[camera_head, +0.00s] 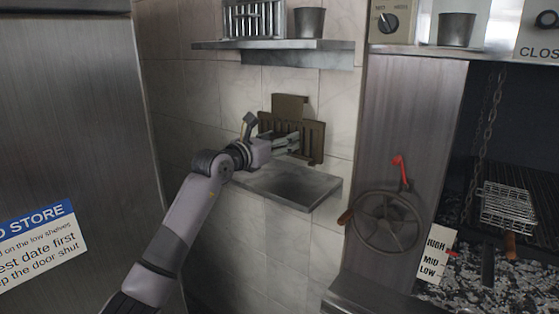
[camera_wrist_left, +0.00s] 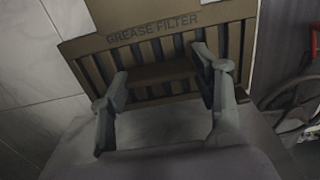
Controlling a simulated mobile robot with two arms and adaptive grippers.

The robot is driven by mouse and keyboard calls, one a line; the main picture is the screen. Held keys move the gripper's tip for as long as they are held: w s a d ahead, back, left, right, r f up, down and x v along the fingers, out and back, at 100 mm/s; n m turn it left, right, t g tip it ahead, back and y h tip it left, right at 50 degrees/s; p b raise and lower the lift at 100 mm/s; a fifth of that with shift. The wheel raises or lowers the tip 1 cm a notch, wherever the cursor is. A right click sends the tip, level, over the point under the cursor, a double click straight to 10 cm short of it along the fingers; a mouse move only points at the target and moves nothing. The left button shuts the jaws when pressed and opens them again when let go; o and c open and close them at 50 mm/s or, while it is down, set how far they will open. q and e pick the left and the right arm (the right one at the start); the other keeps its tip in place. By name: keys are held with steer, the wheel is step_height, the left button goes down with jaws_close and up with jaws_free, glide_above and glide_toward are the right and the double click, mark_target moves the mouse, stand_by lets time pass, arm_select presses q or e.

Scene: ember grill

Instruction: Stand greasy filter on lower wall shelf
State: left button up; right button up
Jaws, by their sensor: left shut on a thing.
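The greasy filter (camera_head: 316,142) is a brown slatted panel with a plain tab on top. It stands close to upright near the tiled wall, over the back of the lower wall shelf (camera_head: 285,188). In the left wrist view the filter (camera_wrist_left: 152,32) reads "GREASE FILTER" and is slightly tilted in the picture. My left gripper (camera_head: 295,143) is shut on the filter from the front left; its two fingers (camera_wrist_left: 167,74) reach its slats. I cannot tell whether the filter's lower edge touches the shelf. My right gripper is not in view.
The upper shelf (camera_head: 270,44) holds a bright slatted filter (camera_head: 255,20) and a metal pot (camera_head: 305,22). The lower shelf's front part is bare.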

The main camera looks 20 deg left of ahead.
mark_target(287, 155)
arm_select(q)
steer(key=shift+s+a+f, duration=0.1)
steer(key=shift+s+f, duration=0.1)
steer(key=shift+f, duration=0.9)
steer(key=f+p, duration=0.1)
steer(key=f, duration=0.2)
steer(key=shift+w+f, duration=0.15)
steer(key=shift+w, duration=0.05)
steer(key=shift+s+f, duration=0.1)
steer(key=shift+f, duration=0.1)
steer(key=o, duration=1.2)
steer(key=shift+f, duration=0.1)
steer(key=shift+c, duration=0.2)
steer(key=o, duration=0.4)
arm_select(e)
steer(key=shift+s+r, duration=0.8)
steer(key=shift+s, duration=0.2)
